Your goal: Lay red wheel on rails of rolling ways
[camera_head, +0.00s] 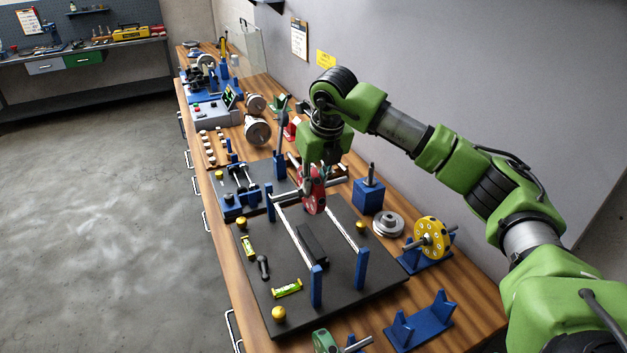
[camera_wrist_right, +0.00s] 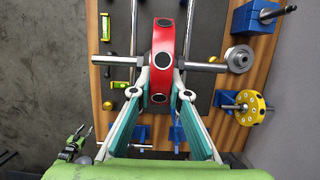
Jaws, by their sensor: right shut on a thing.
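The red wheel (camera_head: 313,190) hangs upright in my right gripper (camera_head: 314,172), which is shut on its rim. In the right wrist view the red wheel (camera_wrist_right: 162,55) sits between the fingertips of my right gripper (camera_wrist_right: 161,88), with its grey shaft (camera_wrist_right: 200,67) sticking out on both sides. The rolling ways have two light rails (camera_head: 297,238) on blue posts (camera_head: 316,286). The wheel is at the far end of the rails, its shaft crossing over both in the wrist view. I cannot tell whether the shaft touches them. A green gripper, apparently my left (camera_wrist_right: 78,146), shows small at lower left.
A dark board (camera_head: 262,305) under the ways holds spirit levels (camera_head: 287,289) and yellow knobs (camera_head: 278,314). A yellow wheel (camera_head: 432,238) rests on a blue stand to the right. An empty blue stand (camera_head: 420,322) and a green wheel (camera_head: 324,341) are at the near side.

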